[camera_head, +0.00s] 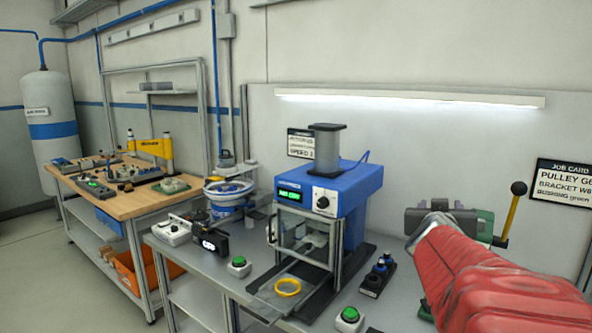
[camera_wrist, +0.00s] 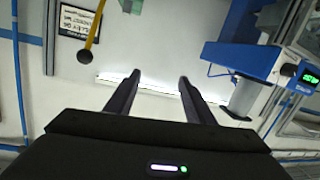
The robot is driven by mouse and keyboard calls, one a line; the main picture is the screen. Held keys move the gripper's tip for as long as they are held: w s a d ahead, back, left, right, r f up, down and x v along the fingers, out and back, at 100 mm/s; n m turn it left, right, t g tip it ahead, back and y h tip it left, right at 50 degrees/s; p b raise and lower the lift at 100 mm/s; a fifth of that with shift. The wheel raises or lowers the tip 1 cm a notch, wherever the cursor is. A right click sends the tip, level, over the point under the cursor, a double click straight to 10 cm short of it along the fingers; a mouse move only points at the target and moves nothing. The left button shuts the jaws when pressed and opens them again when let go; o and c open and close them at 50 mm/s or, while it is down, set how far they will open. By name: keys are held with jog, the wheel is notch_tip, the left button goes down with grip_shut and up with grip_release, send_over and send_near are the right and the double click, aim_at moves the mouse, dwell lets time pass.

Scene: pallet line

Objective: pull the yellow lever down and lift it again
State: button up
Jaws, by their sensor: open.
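The yellow lever (camera_head: 511,215) stands upright, slightly tilted, with a black ball knob (camera_head: 519,188) on top. It rises from a green device (camera_head: 484,228) at the right, partly hidden behind my red arm. In the wrist view, which is turned over, the lever (camera_wrist: 95,24) and its knob (camera_wrist: 85,56) show at the upper left. My gripper (camera_wrist: 158,77) is open, with nothing between its two dark fingers. It is apart from the lever, which lies to the left of the fingers there.
A blue press (camera_head: 345,190) with a glazed front stands left of my arm. A yellow ring (camera_head: 287,287) lies before it. Green buttons (camera_head: 349,314) and a small black control block (camera_head: 377,275) are on the grey bench. A job card (camera_head: 565,182) hangs behind the lever.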

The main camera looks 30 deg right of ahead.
aim_at(518, 191)
jog(key=s+d+r+m+g+h, duration=0.2)
jog(key=s+d+m+g+h, duration=0.1)
jog(key=s+d, duration=0.6)
jog(key=shift+s+d+r+g+h, duration=0.15)
jog(key=shift+s+d+g+h, duration=0.3)
jog(key=shift+d+g, duration=0.45)
jog(key=shift+x, duration=6.9)
jog(key=shift+c, duration=0.4)
grip_shut()
